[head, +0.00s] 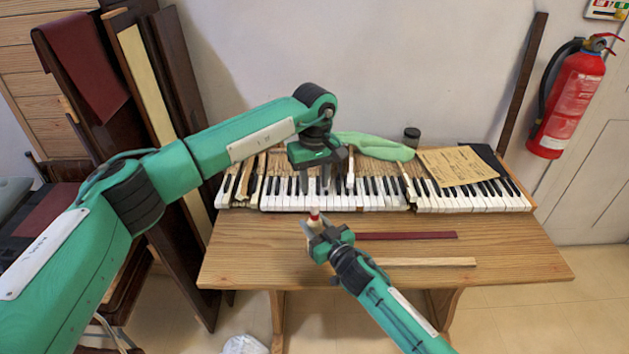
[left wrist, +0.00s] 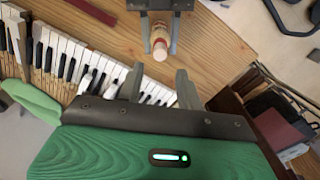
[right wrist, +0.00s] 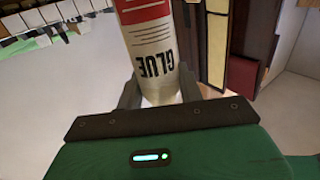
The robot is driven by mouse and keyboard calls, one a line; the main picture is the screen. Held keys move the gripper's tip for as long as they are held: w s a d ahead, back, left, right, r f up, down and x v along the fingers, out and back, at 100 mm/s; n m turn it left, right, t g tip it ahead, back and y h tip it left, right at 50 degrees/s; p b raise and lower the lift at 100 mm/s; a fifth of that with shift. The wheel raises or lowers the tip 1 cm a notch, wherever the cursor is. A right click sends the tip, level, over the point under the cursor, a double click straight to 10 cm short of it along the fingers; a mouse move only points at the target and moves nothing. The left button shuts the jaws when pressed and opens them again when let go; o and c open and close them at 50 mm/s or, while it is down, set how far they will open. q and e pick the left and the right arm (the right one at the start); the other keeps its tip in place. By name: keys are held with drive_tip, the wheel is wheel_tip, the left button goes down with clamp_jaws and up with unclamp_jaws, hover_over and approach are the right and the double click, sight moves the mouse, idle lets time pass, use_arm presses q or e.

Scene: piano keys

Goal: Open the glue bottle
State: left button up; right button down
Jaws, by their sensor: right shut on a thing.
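The glue bottle (head: 314,214) is white with red parts. It is held upright by my right gripper (head: 317,225) above the front of the wooden table. In the right wrist view its label, reading GLUE upside down (right wrist: 155,60), stands between the fingers; its top is out of frame. In the left wrist view the bottle's pale top end (left wrist: 160,50) points toward my left gripper. My left gripper (head: 324,187) is open and empty, above the keys and a little beyond the bottle. Its fingers (left wrist: 159,84) are apart, with keys and table visible between them.
A row of piano keys (head: 470,200) lies along the back of the table (head: 250,250). A dark red strip (head: 408,236) and a pale wood strip (head: 425,262) lie at the front right. Behind are a green cloth (head: 375,146), dark jar (head: 411,136) and paper sheet (head: 455,165).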

sight(315, 203)
use_arm(q)
wheel_tip(315, 203, down, 8)
drive_tip(key=shift+r, duration=0.15)
drive_tip(key=shift+c, duration=0.3)
clamp_jaws()
